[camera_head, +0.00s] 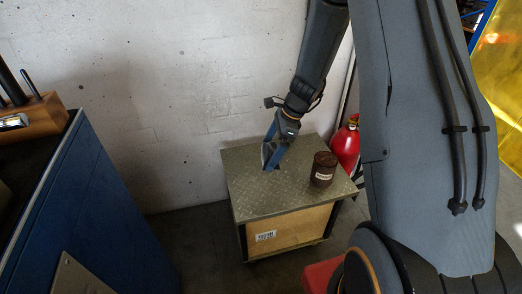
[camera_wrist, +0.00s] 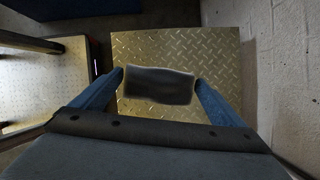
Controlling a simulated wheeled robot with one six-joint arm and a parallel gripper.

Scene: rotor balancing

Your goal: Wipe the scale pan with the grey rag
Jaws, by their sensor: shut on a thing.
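My gripper (camera_head: 270,160) is over the left part of a box topped with tread plate. Its blue fingers are shut on a dark grey rag (camera_wrist: 159,85), which spans the gap between them in the wrist view. The rag also shows as a small grey patch (camera_head: 267,152) in the head view. I cannot tell whether the rag touches the plate below it. I cannot make out the scale pan in either view.
The tread-plate top (camera_head: 245,208) carries a dark brown labelled can (camera_head: 323,170) at its right. A red extinguisher (camera_head: 346,147) stands behind on the right. A blue cabinet (camera_head: 95,225) with a wooden tool block (camera_head: 35,117) is at left. A concrete wall (camera_head: 180,90) lies behind.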

